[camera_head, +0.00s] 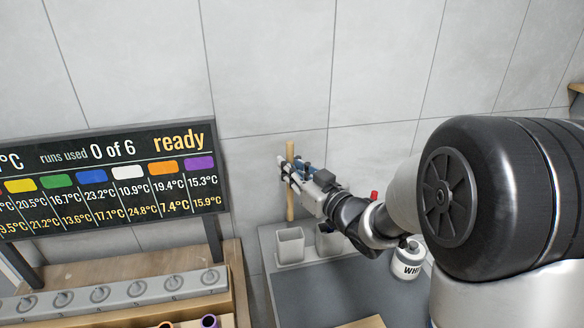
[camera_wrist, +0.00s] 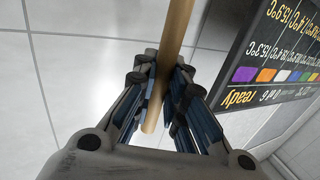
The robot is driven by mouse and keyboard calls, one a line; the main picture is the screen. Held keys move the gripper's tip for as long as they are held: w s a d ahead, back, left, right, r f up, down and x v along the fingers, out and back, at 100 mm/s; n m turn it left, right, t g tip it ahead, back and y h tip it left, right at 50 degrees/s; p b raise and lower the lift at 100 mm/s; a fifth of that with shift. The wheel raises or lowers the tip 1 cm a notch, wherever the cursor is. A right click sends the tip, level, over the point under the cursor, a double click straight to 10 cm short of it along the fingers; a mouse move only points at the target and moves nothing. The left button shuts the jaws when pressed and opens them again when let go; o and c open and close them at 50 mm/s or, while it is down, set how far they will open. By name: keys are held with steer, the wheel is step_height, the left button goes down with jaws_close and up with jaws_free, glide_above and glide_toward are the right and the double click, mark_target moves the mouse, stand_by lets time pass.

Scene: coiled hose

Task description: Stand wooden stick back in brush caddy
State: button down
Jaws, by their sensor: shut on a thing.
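The wooden stick (camera_head: 290,205) is upright in the head view, close to the grey tiled wall. My gripper (camera_head: 288,172) is shut on its upper part. In the wrist view the stick (camera_wrist: 178,35) runs between the two fingers of my gripper (camera_wrist: 163,78). A light grey open-topped cup (camera_head: 290,247), which looks like the brush caddy, stands below the stick. The stick's lower end shows just above the cup's back rim. I cannot tell whether it is over the cup or behind it. A second similar cup (camera_head: 328,243) is partly hidden by my arm.
A white lettered bottle (camera_head: 407,262) stands right of the cups on the grey surface (camera_head: 325,288). A dark display board (camera_head: 110,180) stands at the left, above a grey rack (camera_head: 115,295). The tiled wall (camera_head: 270,60) is close behind my gripper.

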steer(key=b, duration=0.5)
glide_above(292, 207)
step_height(292, 207, down, 5)
steer(key=shift+w+a+f, duration=0.1)
steer(key=shift+w+f, duration=0.05)
steer(key=shift+f, duration=1.45)
steer(key=shift+w+a+f, duration=0.1)
steer(key=shift+w+f, duration=0.05)
steer(key=shift+f, duration=1.4)
steer(key=c, duration=1.6)
jaws_free()
steer(key=shift+o, duration=0.2)
steer(key=v, duration=1.2)
